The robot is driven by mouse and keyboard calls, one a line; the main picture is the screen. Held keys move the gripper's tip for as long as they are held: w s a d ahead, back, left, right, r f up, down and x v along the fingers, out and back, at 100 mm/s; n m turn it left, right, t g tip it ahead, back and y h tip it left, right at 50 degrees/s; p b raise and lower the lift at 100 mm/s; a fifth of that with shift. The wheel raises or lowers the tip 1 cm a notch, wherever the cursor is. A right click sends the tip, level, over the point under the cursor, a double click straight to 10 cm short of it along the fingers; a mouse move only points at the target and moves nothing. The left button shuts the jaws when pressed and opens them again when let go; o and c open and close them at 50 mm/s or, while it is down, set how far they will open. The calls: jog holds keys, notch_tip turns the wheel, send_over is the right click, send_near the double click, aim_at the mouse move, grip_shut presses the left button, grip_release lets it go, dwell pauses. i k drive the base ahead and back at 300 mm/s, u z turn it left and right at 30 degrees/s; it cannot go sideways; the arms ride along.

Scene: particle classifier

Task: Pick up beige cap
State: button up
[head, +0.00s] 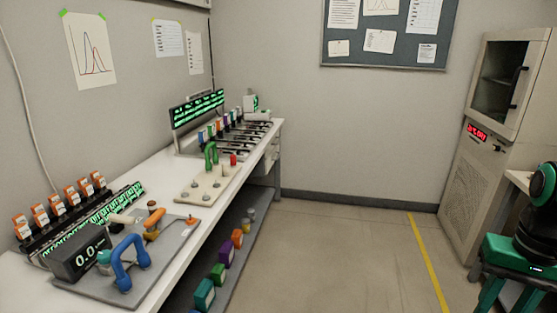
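No item is clearly recognisable as the beige cap. A small beige cylinder (122,218) lies on the grey panel at the near left of the bench, beside a dark box with a numeric display; I cannot tell whether it is the cap. On the lower shelf, the farthest of a row of coloured pieces (250,213) looks dull grey-beige, too small to tell. My gripper is not in view.
The white bench (165,183) runs along the left wall. The grey panel (160,277) carries a blue handle (130,262) and orange pieces. A beige plate (190,188) with a green handle lies beyond. A tall cabinet (475,190) stands right. The middle floor is clear.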

aim_at(225, 172)
jog(key=z, duration=0.35)
jog(key=i, duration=1.2)
jog(key=u, duration=0.4)
jog(key=i, duration=1)
jog(key=u, duration=1)
jog(key=i, duration=0.4)
jog(key=u, duration=0.25)
